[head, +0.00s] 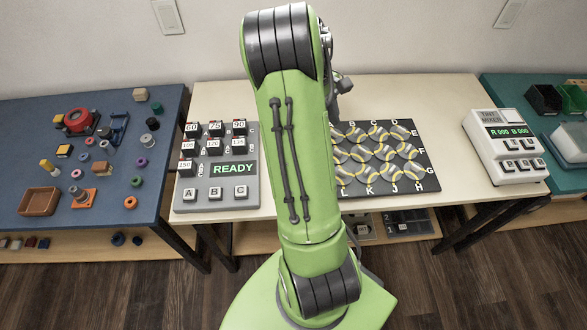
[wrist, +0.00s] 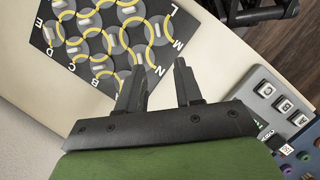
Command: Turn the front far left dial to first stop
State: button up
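A black board (head: 418,181) with several round grey discs bearing yellow arcs and letters at its edges lies on the pale table, right of my arm. It also shows at the upper left of the wrist view (wrist: 72,62). I cannot tell whether these discs are the dials meant; no plain knob stands out. My arm hides the board's left part in the head view. My gripper (wrist: 160,66) is open and empty, with its two dark fingers apart near the board's lettered edge. In the head view its fingers are hidden behind my arm.
A grey panel (head: 249,195) with numbered blocks, a READY display and A, B, C keys stands left of my arm. A tint mixer (head: 508,165) stands at the table's right end. A blue table (head: 110,215) with loose parts is at the left. Bare tabletop (head: 452,100) lies behind the board.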

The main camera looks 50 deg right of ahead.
aim_at(342, 171)
jog(key=b+x, duration=0.5)
jog(key=x, duration=1.1)
jog(key=shift+s+d+f+b, duration=0.15)
jog(key=shift+s+f+b, duration=0.1)
jog(key=shift+b, duration=0.15)
grip_shut()
